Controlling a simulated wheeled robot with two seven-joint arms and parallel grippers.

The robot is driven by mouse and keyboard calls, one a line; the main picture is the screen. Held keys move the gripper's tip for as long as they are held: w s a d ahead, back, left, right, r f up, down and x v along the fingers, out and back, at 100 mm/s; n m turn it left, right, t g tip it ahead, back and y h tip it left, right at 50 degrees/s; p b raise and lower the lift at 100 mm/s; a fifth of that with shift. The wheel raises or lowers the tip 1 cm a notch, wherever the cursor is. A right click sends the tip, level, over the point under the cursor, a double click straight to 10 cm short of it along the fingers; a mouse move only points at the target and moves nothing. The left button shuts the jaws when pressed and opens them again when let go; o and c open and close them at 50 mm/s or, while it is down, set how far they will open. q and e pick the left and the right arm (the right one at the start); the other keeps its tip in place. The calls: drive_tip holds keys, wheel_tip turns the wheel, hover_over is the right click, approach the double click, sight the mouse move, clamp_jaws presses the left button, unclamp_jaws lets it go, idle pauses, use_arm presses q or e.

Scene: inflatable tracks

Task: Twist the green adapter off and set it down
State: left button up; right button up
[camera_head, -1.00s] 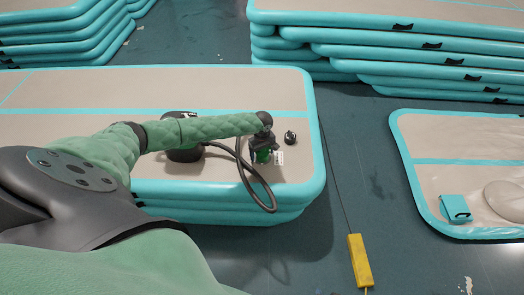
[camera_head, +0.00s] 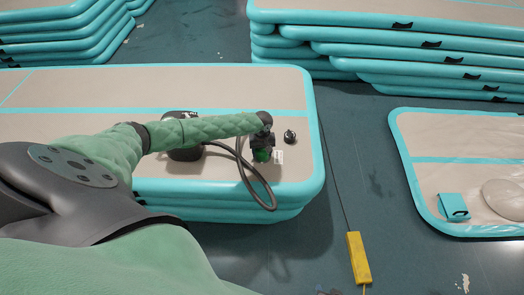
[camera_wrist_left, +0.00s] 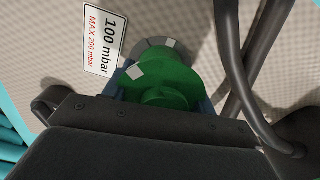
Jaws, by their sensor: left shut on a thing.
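The green adapter (camera_head: 262,156) is at the right end of the near inflatable track (camera_head: 290,95), mostly covered by my left gripper in the head view. In the left wrist view the adapter (camera_wrist_left: 160,85) sits between my left gripper's fingers (camera_wrist_left: 162,92), which are shut on it. A grey ring (camera_wrist_left: 148,48) shows right behind the adapter. Each carries a pale mark, and the two marks are not in line. I cannot tell whether adapter and ring touch. My right gripper is not in view.
A small black fitting (camera_head: 290,137) sits just right of the gripper. A white pressure label (camera_wrist_left: 104,40) is beside the ring. Track surface further back is clear.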

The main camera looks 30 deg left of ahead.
use_arm(q)
drive_tip(key=shift+m, duration=0.5)
drive_tip(key=m+p, duration=0.1)
drive_tip(key=m, duration=0.3)
drive_tip(key=shift+m, duration=0.6)
drive_tip(key=shift+m+p, duration=0.3)
drive_tip(key=shift+m, duration=0.5)
drive_tip(key=m, duration=0.3)
drive_tip(key=shift+r+p, duration=0.1)
drive_tip(key=shift+p, duration=0.2)
drive_tip(key=shift+r+p, duration=2.35)
drive_tip(key=shift+r, duration=0.05)
